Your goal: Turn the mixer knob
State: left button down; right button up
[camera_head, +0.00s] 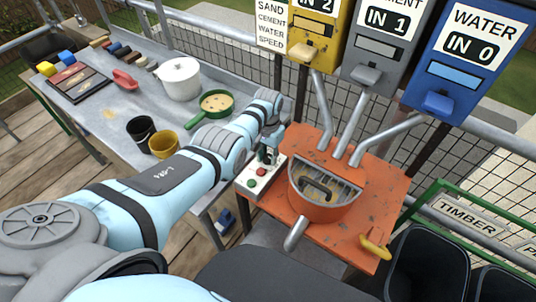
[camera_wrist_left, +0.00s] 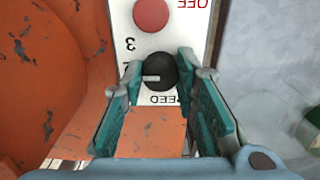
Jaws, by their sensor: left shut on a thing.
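The mixer knob (camera_wrist_left: 160,73) is black and round with a white pointer mark, seen in the wrist view on a white control panel (camera_wrist_left: 132,20). The pointer lies towards the left of that picture. A "3" and part of the word "SPEED" are printed near it, upside down. My left gripper (camera_wrist_left: 158,78) has its two teal fingers on either side of the knob and is shut on it. In the head view, my left gripper (camera_head: 268,153) is over the panel, hiding the knob. The orange mixer (camera_head: 325,207) stands beside the panel. My right gripper is out of view.
A red button (camera_wrist_left: 151,14) marked OFF is close to the knob. Sand, cement and water dispensers (camera_head: 468,65) hang behind the mixer, with chutes leading down to it. A yellow handle (camera_head: 375,247) is at the orange table's front. A grey bench (camera_head: 112,150) holds pots and cups.

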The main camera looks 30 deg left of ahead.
aim_at(268, 157)
pick_arm(q)
jog(key=c, duration=1.2)
grip_release()
jog(key=shift+c, duration=0.2)
jog(key=shift+r, duration=0.15)
notch_tip(268, 157, up, 12)
jog(key=shift+f, duration=0.3)
